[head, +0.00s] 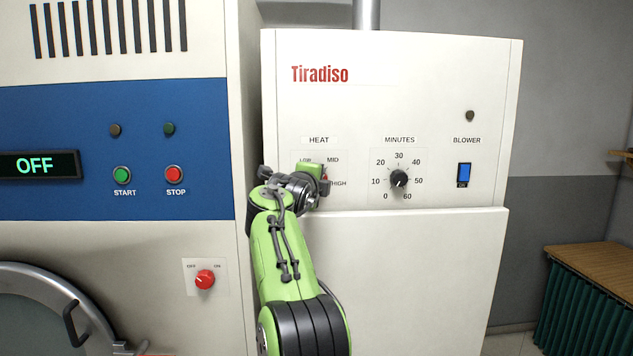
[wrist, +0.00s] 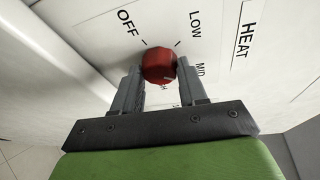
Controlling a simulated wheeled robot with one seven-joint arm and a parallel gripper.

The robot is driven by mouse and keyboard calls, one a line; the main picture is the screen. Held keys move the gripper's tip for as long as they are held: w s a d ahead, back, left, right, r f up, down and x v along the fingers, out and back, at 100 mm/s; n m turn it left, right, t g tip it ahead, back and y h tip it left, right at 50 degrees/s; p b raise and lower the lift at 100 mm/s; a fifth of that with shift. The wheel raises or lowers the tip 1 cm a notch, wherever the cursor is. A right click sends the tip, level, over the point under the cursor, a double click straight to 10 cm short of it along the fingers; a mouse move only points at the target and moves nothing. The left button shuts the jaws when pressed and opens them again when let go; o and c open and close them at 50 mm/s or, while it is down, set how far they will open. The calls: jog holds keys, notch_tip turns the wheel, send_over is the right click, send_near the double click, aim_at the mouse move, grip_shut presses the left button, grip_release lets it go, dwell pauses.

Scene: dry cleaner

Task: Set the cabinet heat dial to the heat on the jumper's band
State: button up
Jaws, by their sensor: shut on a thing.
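The red heat dial (wrist: 158,66) sits on the white cabinet panel under the HEAT label (head: 319,140). In the wrist view my gripper (wrist: 160,72) has one finger on each side of the dial and is shut on it. OFF, LOW and MID are readable around the dial there. HIGH is mostly hidden by a finger. In the head view my gripper (head: 312,182) covers nearly all of the dial and the OFF mark; LOW, MID and HIGH show around it. I cannot tell which mark the dial points at. The jumper and its band are not in view.
The minutes dial (head: 399,180) and blue blower switch (head: 464,174) are to the right on the same panel. A lower cabinet front (head: 420,270) juts out below. The machine at left has another red knob (head: 205,279). A wooden-topped counter (head: 600,262) stands at right.

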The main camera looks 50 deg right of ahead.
jog(key=o, duration=1)
jog(key=shift+o, duration=0.2)
jog(key=b+v, duration=0.5)
jog(key=v, duration=1)
jog(key=shift+a, duration=0.35)
jog(key=shift+s, duration=0.1)
